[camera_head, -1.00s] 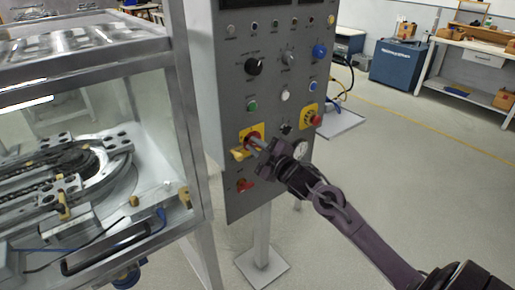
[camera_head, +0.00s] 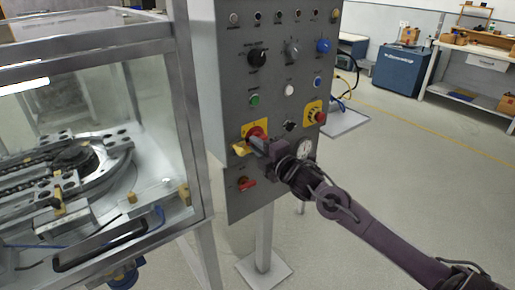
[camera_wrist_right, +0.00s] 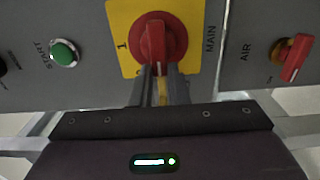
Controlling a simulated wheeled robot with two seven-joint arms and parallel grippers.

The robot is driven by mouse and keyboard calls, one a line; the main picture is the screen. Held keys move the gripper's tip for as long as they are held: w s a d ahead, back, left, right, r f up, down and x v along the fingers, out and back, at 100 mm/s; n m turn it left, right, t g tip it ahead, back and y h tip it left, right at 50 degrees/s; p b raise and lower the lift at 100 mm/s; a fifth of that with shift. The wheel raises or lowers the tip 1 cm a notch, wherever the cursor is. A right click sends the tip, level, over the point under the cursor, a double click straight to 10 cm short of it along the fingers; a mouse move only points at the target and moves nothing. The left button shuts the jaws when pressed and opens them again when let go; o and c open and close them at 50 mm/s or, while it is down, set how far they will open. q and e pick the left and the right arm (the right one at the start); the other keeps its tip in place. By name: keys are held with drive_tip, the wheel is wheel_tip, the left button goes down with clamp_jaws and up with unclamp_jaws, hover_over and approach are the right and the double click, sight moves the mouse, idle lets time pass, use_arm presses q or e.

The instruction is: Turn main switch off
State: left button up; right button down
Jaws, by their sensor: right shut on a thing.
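The main switch is a red rotary knob (camera_wrist_right: 160,42) on a yellow plate (camera_wrist_right: 123,22), with the word MAIN beside it in the right wrist view. In the head view the knob (camera_head: 257,131) sits low on the left part of the grey control panel (camera_head: 235,75). My right gripper (camera_wrist_right: 160,72) is shut on the knob's handle, its two fingers on either side of it. A yellow piece (camera_head: 241,148) hangs at the knob's lower left. My right arm comes in from the lower right. My left gripper is not in view.
A red AIR switch (camera_head: 246,183) is just below, and a green START button (camera_head: 254,99) above. A red emergency button (camera_head: 320,117) on yellow is to the right. A glass-walled cabinet (camera_head: 190,120) with a track stands close on the left. Floor at right is open.

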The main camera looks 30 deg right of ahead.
idle(0.4)
drive_tip(key=c, duration=1.4)
unclamp_jaws()
drive_tip(key=s, duration=0.7)
drive_tip(key=shift+s+d+b, duration=0.3)
drive_tip(key=shift+s, duration=0.05)
